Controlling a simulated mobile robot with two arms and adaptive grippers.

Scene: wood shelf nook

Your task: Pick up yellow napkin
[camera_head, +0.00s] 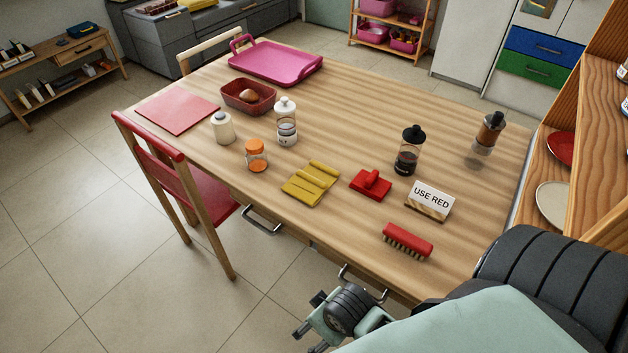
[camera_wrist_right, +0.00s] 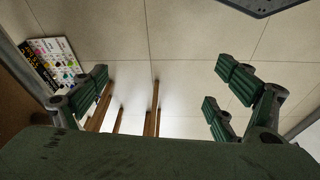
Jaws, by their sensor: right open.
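The yellow napkin (camera_head: 311,183) lies folded on the wooden table (camera_head: 340,110), near its front edge. The napkin does not show in that view. My left gripper is not in view.
A red brush (camera_head: 407,241), a "USE RED" sign (camera_head: 431,198) and a dark-topped grinder (camera_head: 409,150) stand right of the napkin. A salt shaker (camera_head: 286,122) and a red bin (camera_head: 248,96) are behind it. A red chair (camera_head: 190,185) is at the table's left side.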

